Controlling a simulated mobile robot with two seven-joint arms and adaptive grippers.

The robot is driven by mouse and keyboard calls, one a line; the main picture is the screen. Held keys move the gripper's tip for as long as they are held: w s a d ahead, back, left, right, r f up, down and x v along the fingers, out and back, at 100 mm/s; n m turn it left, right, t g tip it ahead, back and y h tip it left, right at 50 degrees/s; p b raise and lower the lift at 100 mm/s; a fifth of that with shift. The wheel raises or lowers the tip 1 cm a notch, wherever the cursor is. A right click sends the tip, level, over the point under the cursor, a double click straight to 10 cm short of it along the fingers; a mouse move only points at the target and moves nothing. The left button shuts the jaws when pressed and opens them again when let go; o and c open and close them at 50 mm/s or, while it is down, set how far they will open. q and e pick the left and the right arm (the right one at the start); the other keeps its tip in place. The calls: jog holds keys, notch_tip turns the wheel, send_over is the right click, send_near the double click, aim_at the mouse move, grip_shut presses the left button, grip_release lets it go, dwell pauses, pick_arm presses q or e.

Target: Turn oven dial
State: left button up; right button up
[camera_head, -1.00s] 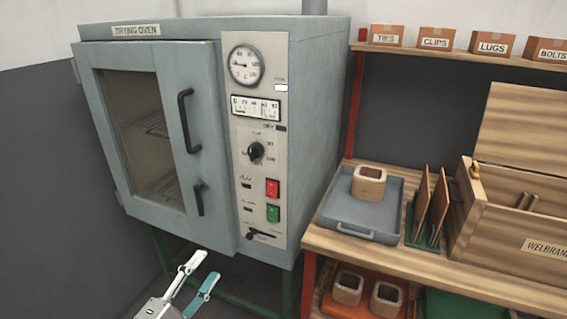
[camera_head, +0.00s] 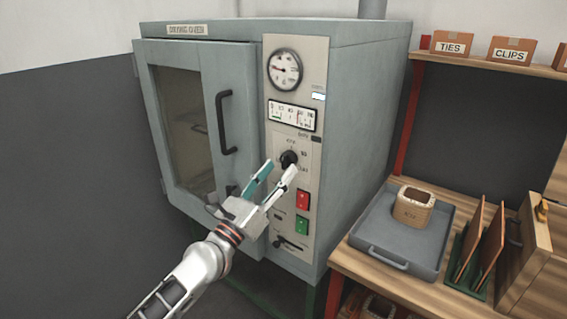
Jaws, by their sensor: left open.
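The drying oven (camera_head: 350,110) is a grey cabinet with its door (camera_head: 235,75) shut or nearly shut. Its black dial (camera_head: 289,159) sits on the pale control panel (camera_head: 312,75), below the round gauge and the scale strip. My left gripper (camera_head: 280,172) is open in front of the panel, with one teal finger and one white finger pointing up at the dial. The fingertips are just below and beside the dial in the picture; I cannot tell whether they touch it. My right gripper is not in view.
A black door handle (camera_head: 225,122) stands out left of the panel. Red (camera_head: 303,200) and green (camera_head: 302,225) switches lie below the dial. Right of the oven, a bench holds a grey tray (camera_head: 385,257) with a coil former (camera_head: 413,206).

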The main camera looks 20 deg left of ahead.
aim_at(287, 160)
pick_arm(q)
jog(key=shift+x, duration=1.35)
jog(key=c, duration=0.9)
jog(key=shift+c, duration=1.1)
jog(key=shift+f+m, duration=0.1)
jog(key=shift+m, duration=0.2)
